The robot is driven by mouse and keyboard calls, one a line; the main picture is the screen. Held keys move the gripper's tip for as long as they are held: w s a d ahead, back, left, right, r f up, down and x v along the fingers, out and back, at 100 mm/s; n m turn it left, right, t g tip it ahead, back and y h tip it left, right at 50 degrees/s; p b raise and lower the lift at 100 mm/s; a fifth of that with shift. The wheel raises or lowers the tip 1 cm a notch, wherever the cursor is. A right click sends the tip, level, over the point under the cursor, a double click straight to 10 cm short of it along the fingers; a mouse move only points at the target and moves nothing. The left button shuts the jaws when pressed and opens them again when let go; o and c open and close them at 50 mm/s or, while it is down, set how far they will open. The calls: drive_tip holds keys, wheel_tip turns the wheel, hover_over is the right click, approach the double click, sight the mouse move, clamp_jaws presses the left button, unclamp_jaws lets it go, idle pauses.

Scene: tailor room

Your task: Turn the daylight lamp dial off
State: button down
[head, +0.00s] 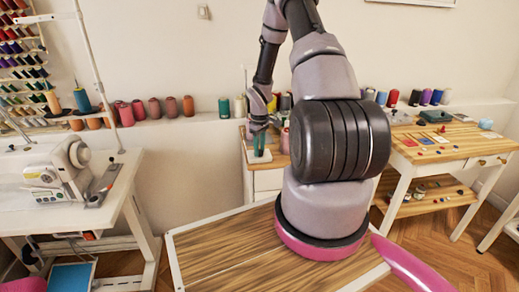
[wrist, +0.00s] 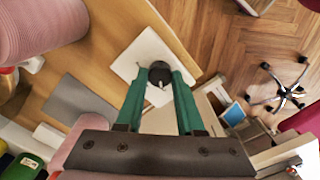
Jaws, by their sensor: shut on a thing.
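The dial is a dark round knob (wrist: 159,70) on a pale, flat, squarish base (wrist: 145,50), seen from above in the wrist view. My gripper (wrist: 160,78) has its two green fingers closed around the knob, one on each side. In the head view my gripper (head: 259,152) reaches down to the pale base (head: 250,157) on a small wooden-topped table behind my arm; the knob cannot be made out there. A lamp head or shade is not clearly visible, so I cannot tell whether it is lit.
A large pink thread cone (wrist: 42,28) stands close beside my gripper in the wrist view. A grey flat piece (wrist: 78,103) lies on the same tabletop. A sewing machine (head: 58,178) stands at left, and a work table (head: 450,150) at right.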

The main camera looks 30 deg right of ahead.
sight(260, 151)
idle(0.4)
drive_tip(key=c, duration=0.5)
unclamp_jaws()
drive_tip(key=shift+r, duration=0.15)
wheel_tip(260, 151, up, 11)
drive_tip(key=shift+f, duration=0.2)
drive_tip(key=shift+r, duration=0.1)
